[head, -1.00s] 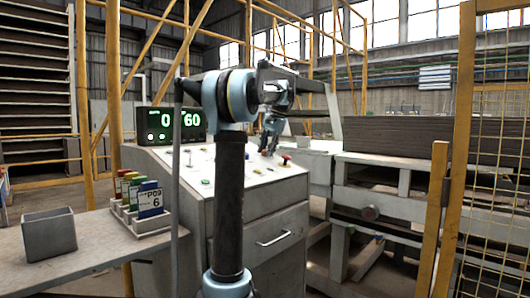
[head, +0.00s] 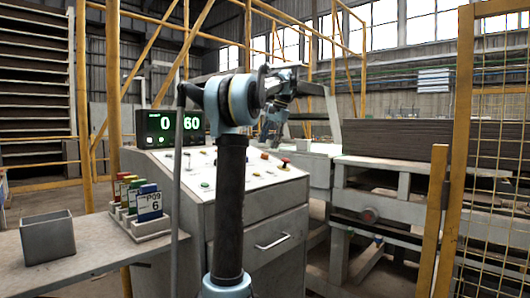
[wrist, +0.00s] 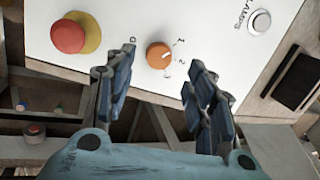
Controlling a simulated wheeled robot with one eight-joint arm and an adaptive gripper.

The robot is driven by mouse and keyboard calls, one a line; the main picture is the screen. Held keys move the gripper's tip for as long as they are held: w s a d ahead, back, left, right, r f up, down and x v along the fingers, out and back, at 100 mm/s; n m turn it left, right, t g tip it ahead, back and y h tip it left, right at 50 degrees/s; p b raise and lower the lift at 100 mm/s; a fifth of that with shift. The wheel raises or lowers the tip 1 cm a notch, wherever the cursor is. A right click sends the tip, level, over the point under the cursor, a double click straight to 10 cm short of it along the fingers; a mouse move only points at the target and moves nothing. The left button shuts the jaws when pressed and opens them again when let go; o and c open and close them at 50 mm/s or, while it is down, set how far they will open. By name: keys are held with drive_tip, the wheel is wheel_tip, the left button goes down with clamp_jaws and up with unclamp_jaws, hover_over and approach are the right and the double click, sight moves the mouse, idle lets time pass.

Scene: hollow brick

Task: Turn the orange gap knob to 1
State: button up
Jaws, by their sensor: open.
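The orange gap knob (wrist: 159,55) is a small round dial on the white panel, with printed marks around it, including 0 and 1. A pale line shows on its face, but I cannot tell surely which mark it points to. My gripper (wrist: 162,70) is open and empty in the wrist view, one finger on each side of the knob in the picture. The fingers look apart from the knob. In the head view my gripper (head: 272,124) hangs above the control console (head: 250,190). The knob is too small to pick out there.
A red button (wrist: 68,36) on a yellow base sits left of the knob, and a silver button (wrist: 259,21) sits right. A display (head: 172,125) reads 0 and 60. A grey bin (head: 47,238) and a card holder (head: 145,226) stand on the side shelf.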

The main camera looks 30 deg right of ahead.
drive_tip(key=v, duration=0.6)
drive_tip(key=shift+r, duration=0.1)
idle(0.4)
